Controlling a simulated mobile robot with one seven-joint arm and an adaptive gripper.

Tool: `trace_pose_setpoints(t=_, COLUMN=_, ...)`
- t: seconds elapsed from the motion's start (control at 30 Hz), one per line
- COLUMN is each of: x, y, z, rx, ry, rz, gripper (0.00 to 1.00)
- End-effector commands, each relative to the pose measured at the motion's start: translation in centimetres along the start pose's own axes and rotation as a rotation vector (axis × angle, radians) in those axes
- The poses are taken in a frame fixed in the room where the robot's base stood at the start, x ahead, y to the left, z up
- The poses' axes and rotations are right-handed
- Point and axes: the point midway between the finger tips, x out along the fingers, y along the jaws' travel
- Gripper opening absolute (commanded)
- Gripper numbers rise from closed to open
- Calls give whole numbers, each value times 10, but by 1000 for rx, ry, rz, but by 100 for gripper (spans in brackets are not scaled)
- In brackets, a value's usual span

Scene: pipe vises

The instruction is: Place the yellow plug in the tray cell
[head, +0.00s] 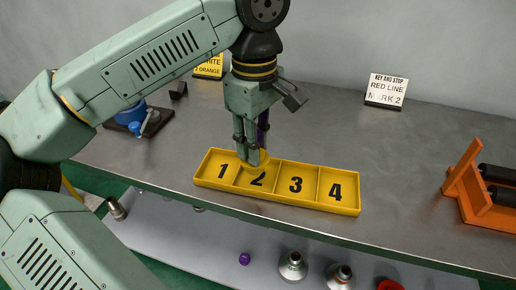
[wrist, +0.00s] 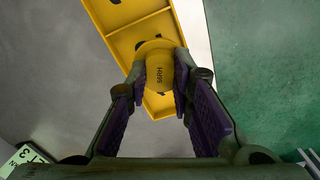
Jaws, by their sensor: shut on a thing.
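The yellow plug (wrist: 159,70) is between my gripper's purple-padded fingers in the wrist view, with dark lettering on its side. My gripper (head: 252,158) is shut on it and points down. In the head view the fingers hide most of the plug (head: 256,157), and a yellow edge shows at their tips. The yellow tray (head: 346,208) has cells numbered 1 to 4 and lies near the bench's front edge. The plug appears over cell 2 in the head view. I cannot tell whether it touches the tray floor. The tray (wrist: 124,15) also shows behind the plug in the wrist view.
An orange roller stand (head: 462,185) is at the right and a blue vise (head: 135,117) at the left. A white sign (head: 385,91) and a partly hidden yellow sign (head: 208,67) stand at the back. A lower shelf holds a purple piece (head: 244,259) and several fittings.

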Motion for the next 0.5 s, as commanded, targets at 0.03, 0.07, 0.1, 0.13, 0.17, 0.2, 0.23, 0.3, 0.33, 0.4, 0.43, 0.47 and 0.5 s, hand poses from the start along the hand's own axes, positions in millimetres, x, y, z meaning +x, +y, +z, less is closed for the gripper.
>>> trace_pose_setpoints(t=0.03, x=0, y=2, z=0, rx=1, ry=0, rz=0, gripper=0)
trace_pose_setpoints(t=0.07, x=0, y=4, z=-1, rx=0, ry=0, rz=0, gripper=0)
trace_pose_setpoints(t=0.1, x=0, y=7, z=-2, rx=0, ry=0, rz=-1, gripper=0)
trace_pose_setpoints(t=0.13, x=0, y=10, z=-2, rx=0, ry=0, rz=-1, gripper=0)
trace_pose_setpoints(t=0.17, x=0, y=14, z=-3, rx=0, ry=1, rz=-1, gripper=0)
trace_pose_setpoints(t=0.2, x=5, y=15, z=-4, rx=0, ry=1, rz=-2, gripper=0)
trace_pose_setpoints(t=0.23, x=11, y=14, z=-4, rx=0, ry=-1, rz=-2, gripper=0)
trace_pose_setpoints(t=0.3, x=23, y=14, z=-4, rx=0, ry=0, rz=-2, gripper=0)
trace_pose_setpoints(t=0.33, x=28, y=14, z=-3, rx=0, ry=-1, rz=-2, gripper=0)
trace_pose_setpoints(t=0.4, x=35, y=14, z=-3, rx=1, ry=0, rz=-1, gripper=0)
trace_pose_setpoints(t=0.43, x=36, y=14, z=-3, rx=1, ry=0, rz=0, gripper=0)
trace_pose_setpoints(t=0.47, x=37, y=14, z=-3, rx=0, ry=1, rz=1, gripper=0)
trace_pose_setpoints(t=0.5, x=37, y=14, z=-3, rx=0, ry=1, rz=1, gripper=0)
